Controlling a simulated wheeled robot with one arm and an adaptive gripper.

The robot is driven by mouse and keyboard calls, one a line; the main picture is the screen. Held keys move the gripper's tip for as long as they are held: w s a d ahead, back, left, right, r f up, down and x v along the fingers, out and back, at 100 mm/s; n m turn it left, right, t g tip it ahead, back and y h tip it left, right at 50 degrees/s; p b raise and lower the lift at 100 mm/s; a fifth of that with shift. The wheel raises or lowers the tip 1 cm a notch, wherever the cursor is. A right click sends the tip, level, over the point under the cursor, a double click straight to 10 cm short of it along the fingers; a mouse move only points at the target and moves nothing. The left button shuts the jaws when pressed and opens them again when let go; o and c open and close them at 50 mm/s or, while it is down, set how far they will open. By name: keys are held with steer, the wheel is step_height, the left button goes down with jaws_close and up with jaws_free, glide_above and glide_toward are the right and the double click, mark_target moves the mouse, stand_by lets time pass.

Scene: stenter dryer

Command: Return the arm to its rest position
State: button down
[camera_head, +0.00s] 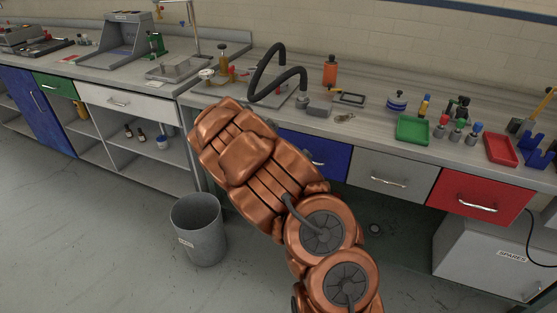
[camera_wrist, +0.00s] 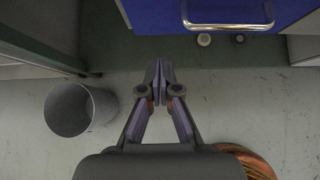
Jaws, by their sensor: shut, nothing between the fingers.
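My gripper (camera_wrist: 160,82) shows in the wrist view with its fingertips together and nothing between them. It points toward the dark floor under the bench, below a blue drawer (camera_wrist: 210,14) with a metal handle. In the head view my copper-coloured arm reaches across the middle of the picture in front of the bench, and my gripper is hidden behind it. The blue drawer (camera_head: 316,156) there is partly covered by my arm.
A grey bin (camera_head: 200,230) stands on the floor left of my arm and shows in the wrist view (camera_wrist: 80,108). The bench top (camera_head: 385,137) holds a green tray (camera_head: 412,130), a red tray (camera_head: 501,149) and a black hose (camera_head: 268,68). Open floor lies at left.

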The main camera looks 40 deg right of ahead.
steer(key=shift+v, duration=1.55)
